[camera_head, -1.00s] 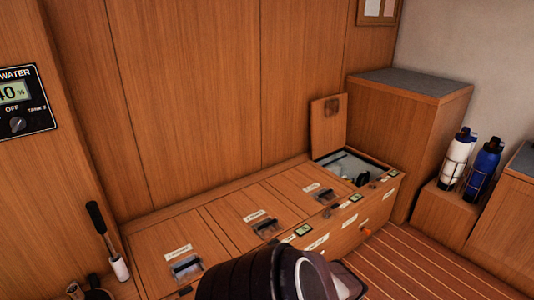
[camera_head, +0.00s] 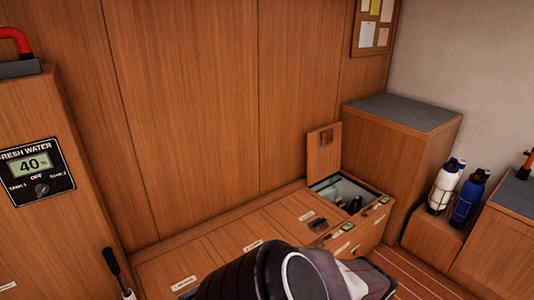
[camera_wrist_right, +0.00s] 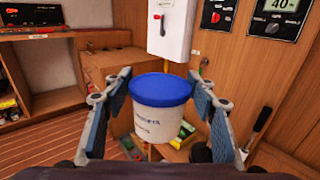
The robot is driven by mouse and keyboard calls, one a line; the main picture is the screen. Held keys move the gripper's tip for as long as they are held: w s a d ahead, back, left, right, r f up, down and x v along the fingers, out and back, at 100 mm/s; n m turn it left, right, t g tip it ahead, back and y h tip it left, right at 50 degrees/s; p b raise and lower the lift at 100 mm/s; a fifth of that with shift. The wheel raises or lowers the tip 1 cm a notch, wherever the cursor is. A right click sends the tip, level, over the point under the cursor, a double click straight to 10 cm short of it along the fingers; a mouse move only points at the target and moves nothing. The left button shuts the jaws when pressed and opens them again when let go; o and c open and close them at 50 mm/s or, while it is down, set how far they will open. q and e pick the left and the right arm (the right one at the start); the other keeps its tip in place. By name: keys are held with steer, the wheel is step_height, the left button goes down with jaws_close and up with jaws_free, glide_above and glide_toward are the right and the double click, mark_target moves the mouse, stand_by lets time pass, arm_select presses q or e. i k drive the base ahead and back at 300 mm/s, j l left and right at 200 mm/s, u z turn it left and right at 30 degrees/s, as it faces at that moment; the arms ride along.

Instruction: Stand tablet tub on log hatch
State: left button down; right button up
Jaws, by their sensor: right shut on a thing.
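The tablet tub (camera_wrist_right: 155,118) is white with a blue lid and upright in the right wrist view. My right gripper (camera_wrist_right: 159,88) is shut on it, one finger at each side. The tub does not show in the head view. A row of labelled wooden hatches (camera_head: 228,240) tops the low bench in the head view. Their labels are too small to read, so I cannot tell which is the log hatch. My dark arm part hides some of the front. My left gripper is not in view.
The bench's far right compartment (camera_head: 348,192) is open, its lid (camera_head: 323,152) raised against the wall. A black-handled lever (camera_head: 112,262) stands at lower left. White (camera_head: 444,188) and blue (camera_head: 467,196) bottles stand in racks at right.

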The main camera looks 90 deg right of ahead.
mark_target(306, 204)
steer(key=k+l, duration=0.2)
steer(key=l, duration=0.35)
steer(key=k+l+z, duration=0.15)
steer(key=l, duration=0.4)
steer(key=k+l, duration=0.2)
steer(key=l, duration=0.35)
steer(key=k+l+z, duration=0.15)
steer(key=l, duration=0.4)
steer(key=k+l, duration=0.15)
steer(key=l, duration=0.45)
steer(key=k+l+z, duration=0.15)
steer(key=l, duration=0.4)
steer(key=k+l, duration=0.1)
steer(key=l, duration=0.5)
steer(key=k+l+z, duration=0.15)
steer(key=l, duration=0.45)
steer(key=i, duration=0.05)
